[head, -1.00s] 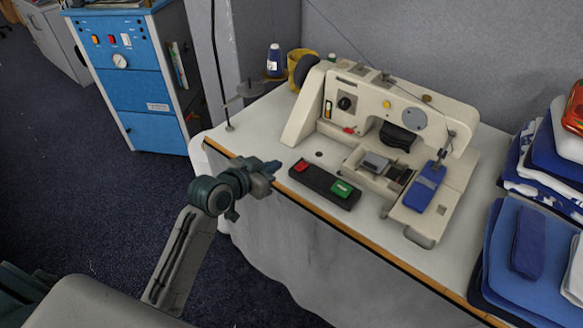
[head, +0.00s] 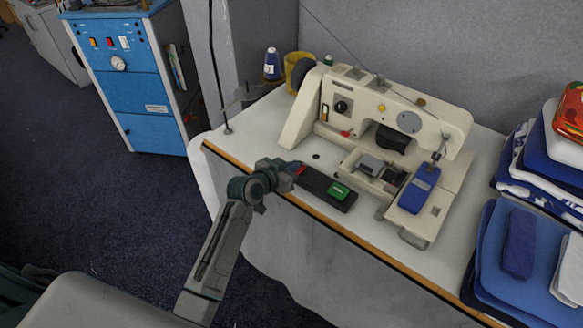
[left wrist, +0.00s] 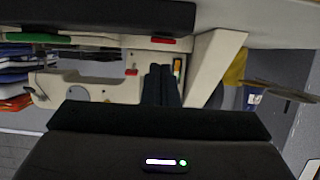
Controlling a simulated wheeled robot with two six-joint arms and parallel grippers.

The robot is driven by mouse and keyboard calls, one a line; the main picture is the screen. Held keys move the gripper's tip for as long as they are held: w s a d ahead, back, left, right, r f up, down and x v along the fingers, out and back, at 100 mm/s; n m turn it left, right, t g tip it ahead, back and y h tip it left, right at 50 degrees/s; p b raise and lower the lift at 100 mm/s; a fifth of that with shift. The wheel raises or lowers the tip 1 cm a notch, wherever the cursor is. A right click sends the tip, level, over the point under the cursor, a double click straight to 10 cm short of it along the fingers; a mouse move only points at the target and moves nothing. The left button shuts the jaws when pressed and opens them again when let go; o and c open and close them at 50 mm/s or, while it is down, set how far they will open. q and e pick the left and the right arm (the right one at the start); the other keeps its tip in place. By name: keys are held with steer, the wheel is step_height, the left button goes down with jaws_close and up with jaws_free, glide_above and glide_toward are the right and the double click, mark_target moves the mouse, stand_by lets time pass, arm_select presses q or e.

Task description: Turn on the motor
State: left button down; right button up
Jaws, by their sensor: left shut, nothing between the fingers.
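A white sewing machine (head: 385,120) stands on the table, and it shows upside down in the left wrist view (left wrist: 95,88). In front of it lies a black switch box (head: 318,184) with a green button (head: 339,191) on its right end and a red button (head: 300,170) on its left end. In the left wrist view the box (left wrist: 100,15), green button (left wrist: 38,40) and red button (left wrist: 164,40) are at the top. My left gripper (head: 292,168) is shut and empty at the box's red end, partly covering it; contact is unclear. My right gripper is out of view.
Blue folded cloths (head: 525,245) are stacked at the right. A blue thread spool (head: 272,64) and a yellow cup (head: 297,70) stand behind the machine. The table's wooden front edge (head: 375,256) runs below the box. A blue cabinet (head: 125,85) stands at the left.

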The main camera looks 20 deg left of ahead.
arm_select(q)
steer(key=shift+s+a+f, duration=0.1)
steer(key=shift+s+f, duration=0.1)
steer(key=shift+f, duration=0.55)
steer(key=shift+f, duration=0.1)
steer(key=shift+f+b, duration=0.4)
steer(key=shift+s+r, duration=0.1)
steer(key=shift+r+p, duration=0.75)
steer(key=shift+r, duration=0.1)
